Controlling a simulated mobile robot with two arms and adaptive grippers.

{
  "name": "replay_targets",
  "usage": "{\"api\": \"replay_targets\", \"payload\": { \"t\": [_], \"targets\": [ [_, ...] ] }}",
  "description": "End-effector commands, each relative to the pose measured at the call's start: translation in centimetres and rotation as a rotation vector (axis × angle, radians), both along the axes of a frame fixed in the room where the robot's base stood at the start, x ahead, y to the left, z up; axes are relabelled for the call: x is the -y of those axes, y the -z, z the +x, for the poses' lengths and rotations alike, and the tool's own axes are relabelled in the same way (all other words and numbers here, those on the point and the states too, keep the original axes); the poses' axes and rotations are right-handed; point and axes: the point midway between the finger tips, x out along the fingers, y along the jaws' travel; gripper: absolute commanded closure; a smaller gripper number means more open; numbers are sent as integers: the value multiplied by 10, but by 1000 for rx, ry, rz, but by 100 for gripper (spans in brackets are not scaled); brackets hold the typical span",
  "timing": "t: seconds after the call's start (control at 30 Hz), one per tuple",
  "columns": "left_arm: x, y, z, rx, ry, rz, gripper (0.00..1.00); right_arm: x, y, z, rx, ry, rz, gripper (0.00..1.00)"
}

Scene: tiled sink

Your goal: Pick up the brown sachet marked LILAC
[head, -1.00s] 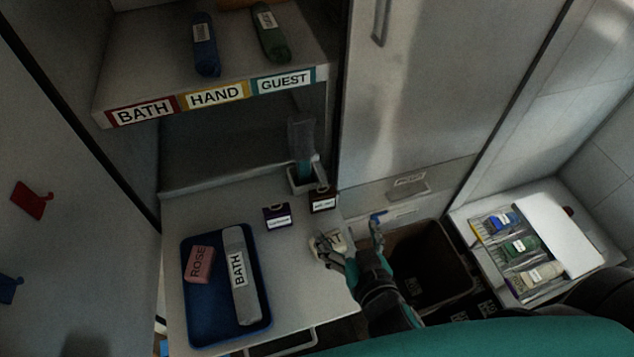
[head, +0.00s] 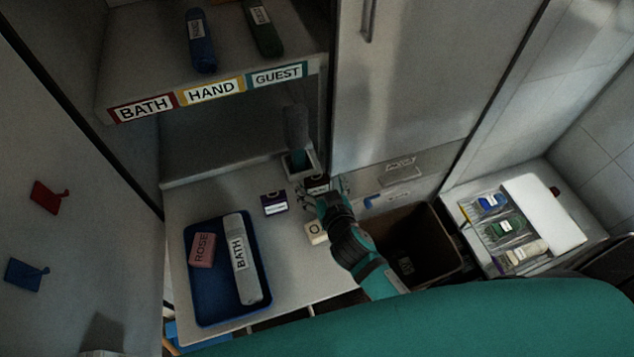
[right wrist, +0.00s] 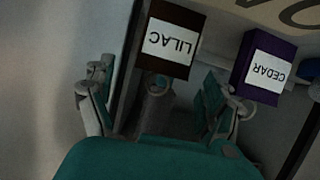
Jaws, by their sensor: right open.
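The brown sachet marked LILAC (right wrist: 170,42) shows in the right wrist view, just beyond and between the open fingers. In the head view it is the dark sachet (head: 316,181) at the counter's right side, partly covered by my right gripper. My right gripper (head: 325,192) is open and empty at the sachet; its fingers also show in the right wrist view (right wrist: 160,95). I cannot tell whether they touch the sachet. My left gripper is not in view.
A purple CEDAR sachet (right wrist: 264,68) stands close beside the LILAC one; it also shows on the counter in the head view (head: 274,203). A cream block (head: 316,233) lies nearer me. A blue tray (head: 204,310) holds ROSE and BATH items. A brush holder (head: 299,163) stands behind. An open bin (head: 440,235) is at right.

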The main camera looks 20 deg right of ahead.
Motion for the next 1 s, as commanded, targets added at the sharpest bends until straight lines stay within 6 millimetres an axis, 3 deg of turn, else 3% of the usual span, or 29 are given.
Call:
{"api": "replay_targets", "payload": {
  "t": [0.2,0.5,0.93,1.0],
  "targets": [
    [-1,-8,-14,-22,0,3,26,-1,9,24,0,-1,0,13],
    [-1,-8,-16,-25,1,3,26,-1,12,27,0,0,2,13],
    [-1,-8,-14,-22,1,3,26,-1,12,27,0,-1,1,70],
    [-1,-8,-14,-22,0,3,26,-1,12,27,0,-1,1,71]
  ]
}}
